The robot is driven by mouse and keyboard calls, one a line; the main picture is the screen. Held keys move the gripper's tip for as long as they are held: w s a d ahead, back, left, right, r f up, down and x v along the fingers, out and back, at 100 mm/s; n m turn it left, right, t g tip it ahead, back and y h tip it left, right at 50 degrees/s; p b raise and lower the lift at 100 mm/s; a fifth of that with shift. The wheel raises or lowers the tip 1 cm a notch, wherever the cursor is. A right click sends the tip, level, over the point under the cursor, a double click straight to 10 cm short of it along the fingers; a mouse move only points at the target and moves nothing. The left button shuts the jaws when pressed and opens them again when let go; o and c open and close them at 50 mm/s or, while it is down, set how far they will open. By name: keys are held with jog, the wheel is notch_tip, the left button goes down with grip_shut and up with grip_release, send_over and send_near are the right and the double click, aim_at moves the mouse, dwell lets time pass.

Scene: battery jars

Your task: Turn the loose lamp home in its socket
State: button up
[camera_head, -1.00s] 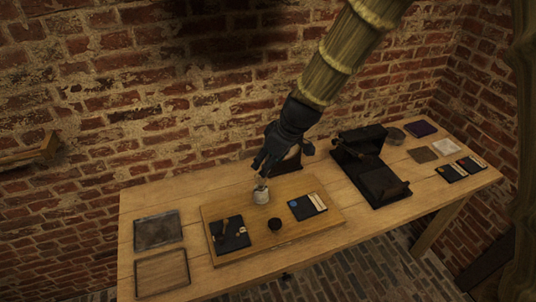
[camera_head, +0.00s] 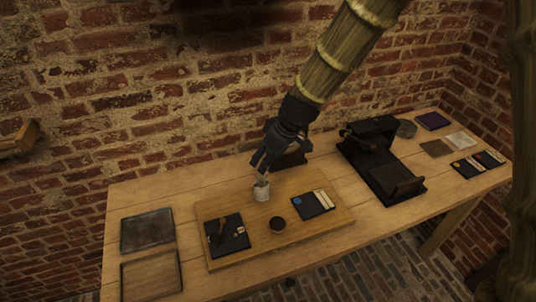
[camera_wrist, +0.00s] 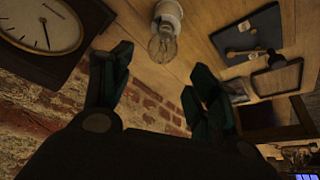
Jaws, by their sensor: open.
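The lamp is a clear glass bulb (camera_wrist: 162,45) in a white socket (camera_wrist: 169,12); in the head view the white socket (camera_head: 262,192) stands on a raised wooden board (camera_head: 240,262). The bulb is mostly hidden there by my fingers. My gripper (camera_head: 262,170) is just above the lamp, pointing down. In the wrist view my gripper (camera_wrist: 160,90) is open, with its two dark fingers apart and nothing between them. The bulb lies beyond the fingertips, roughly between them across the picture. I cannot tell how far the bulb is screwed in.
A black plate with a lever (camera_head: 228,238), a round black knob (camera_head: 278,224) and a dark card (camera_head: 313,204) sit on the board. A black apparatus (camera_head: 380,165) stands to the right, two trays (camera_head: 147,230) to the left. A clock (camera_wrist: 42,28) stands close by.

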aim_at(261, 176)
jog(key=shift+p+x, duration=1)
jog(key=shift+x, duration=3.8)
jog(key=c, duration=1.1)
jog(key=m, duration=0.2)
jog(key=m+t+h+p, duration=0.1)
jog(key=m, duration=0.1)
jog(key=shift+w+d+r, duration=0.1)
jog(key=shift+d, duration=0.1)
jog(key=shift+w+d+m+t+h+p, duration=0.1)
jog(key=shift+m+t+h+p, duration=0.2)
jog(key=shift+m+h+p, duration=0.65)
jog(key=shift+m+y, duration=0.25)
jog(key=shift+y, duration=0.1)
jog(key=shift+d+m+p, duration=0.1)
jog(key=shift+m+p, duration=0.65)
jog(key=shift+m, duration=0.05)
jog(key=shift+d+m+h+p, duration=0.15)
jog(key=shift+m+h+p, duration=0.5)
jog(key=shift+m+p, duration=0.8)
jog(key=shift+d+m+h+p, duration=0.2)
jog(key=shift+m+h+p, duration=0.6)
jog(key=shift+p, duration=1)
jog(key=shift+m+h+p, duration=0.25)
jog(key=shift+m+p, duration=0.7)
jog(key=shift+p, duration=0.45)
